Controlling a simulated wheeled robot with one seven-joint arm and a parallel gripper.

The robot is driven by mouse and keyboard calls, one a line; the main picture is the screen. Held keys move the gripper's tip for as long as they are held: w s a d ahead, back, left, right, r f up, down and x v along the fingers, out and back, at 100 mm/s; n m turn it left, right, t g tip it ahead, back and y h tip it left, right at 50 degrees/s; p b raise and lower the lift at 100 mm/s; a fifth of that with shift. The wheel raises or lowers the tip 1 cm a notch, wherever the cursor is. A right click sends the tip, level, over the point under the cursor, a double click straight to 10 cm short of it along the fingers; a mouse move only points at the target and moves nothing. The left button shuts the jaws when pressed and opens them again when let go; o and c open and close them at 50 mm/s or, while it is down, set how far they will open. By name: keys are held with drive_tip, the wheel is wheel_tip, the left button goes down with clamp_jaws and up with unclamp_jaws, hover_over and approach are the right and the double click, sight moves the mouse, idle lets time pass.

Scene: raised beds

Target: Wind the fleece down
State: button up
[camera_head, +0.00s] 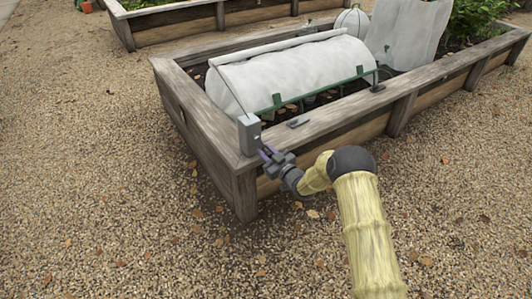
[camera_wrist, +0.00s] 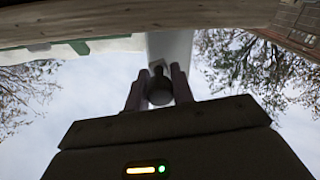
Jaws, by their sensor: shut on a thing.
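The white fleece (camera_head: 300,70) lies over a low tunnel in the raised bed. Its front edge hangs at a green bar (camera_head: 315,92), with dark soil and green supports showing below the bar. A grey winder box (camera_head: 249,133) stands at the bed's near left corner; it also shows in the wrist view (camera_wrist: 170,48). My gripper (camera_head: 268,153) is at the box's right side. In the wrist view, its two fingers (camera_wrist: 158,80) are shut on a grey knob (camera_wrist: 158,92) in front of the box. The rest of the crank is hidden.
The bed's timber rim (camera_head: 345,110) runs close beside my gripper. A small grey piece (camera_head: 299,123) and a dark fitting (camera_head: 378,87) sit along it. A white upright sheet (camera_head: 408,35) stands farther right. Open gravel (camera_head: 100,180) lies around the bed.

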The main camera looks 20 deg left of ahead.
drive_tip(key=shift+d+f, duration=0.1)
drive_tip(key=o, duration=0.9)
drive_tip(key=shift+o, duration=0.2)
drive_tip(key=p+v, duration=0.6)
drive_tip(key=v, duration=1.1)
drive_tip(key=shift+d, duration=0.2)
drive_tip(key=shift+o, duration=0.2)
